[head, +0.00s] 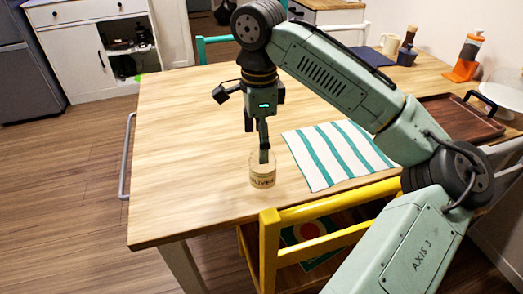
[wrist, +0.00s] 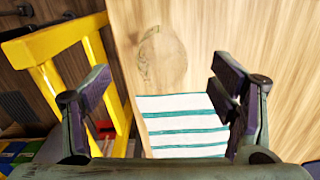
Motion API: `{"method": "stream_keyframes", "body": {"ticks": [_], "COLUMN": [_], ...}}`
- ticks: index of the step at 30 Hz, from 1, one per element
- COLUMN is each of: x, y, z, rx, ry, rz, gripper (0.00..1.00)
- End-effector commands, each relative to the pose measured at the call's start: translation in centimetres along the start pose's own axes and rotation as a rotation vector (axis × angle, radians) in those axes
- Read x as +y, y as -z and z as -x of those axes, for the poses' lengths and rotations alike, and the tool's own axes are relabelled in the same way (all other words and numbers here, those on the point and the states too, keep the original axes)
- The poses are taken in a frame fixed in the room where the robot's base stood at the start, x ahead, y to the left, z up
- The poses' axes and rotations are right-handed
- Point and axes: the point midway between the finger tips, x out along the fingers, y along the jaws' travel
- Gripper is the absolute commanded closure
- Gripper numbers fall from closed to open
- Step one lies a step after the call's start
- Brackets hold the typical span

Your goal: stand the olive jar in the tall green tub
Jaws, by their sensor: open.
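The olive jar (head: 263,177) is a pale see-through jar with a dark-lettered label, upright on the wooden table near its front edge. In the wrist view the jar (wrist: 162,60) is a faint round outline just beyond and between the fingertips. My gripper (head: 264,152) points down at the jar's top in the head view; its exact distance from the jar is unclear. In the wrist view my gripper (wrist: 160,92) has its fingers wide apart with nothing between them. I cannot make out a tall green tub in either view.
A striped cloth (head: 337,154) lies right of the jar. A yellow chair (head: 320,215) stands against the table's front edge. A brown tray (head: 460,117), an orange bottle (head: 466,58) and cups (head: 390,42) are at the right and back. The table's left is clear.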

Motion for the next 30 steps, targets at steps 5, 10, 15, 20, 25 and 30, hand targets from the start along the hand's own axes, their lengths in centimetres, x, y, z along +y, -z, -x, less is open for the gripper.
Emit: {"method": "stream_keyframes", "body": {"ticks": [5, 10, 15, 20, 25, 30], "x": [0.4, 0.5, 0.4, 0.4, 0.3, 0.2], "y": [0.7, 0.7, 0.6, 0.8, 0.8, 0.9], "z": [-1.1, -3.9, -5.5, -6.9, -9.6, -10.8], "rx": [0.009, 0.008, 0.007, 0.007, 0.007, 0.007], "ry": [-0.02, -0.018, -0.016, -0.018, -0.018, -0.016], "rz": [-0.026, -0.025, -0.023, -0.025, -0.022, -0.023], "gripper": [0.22, 0.22, 0.22, 0.22, 0.22, 0.22]}}
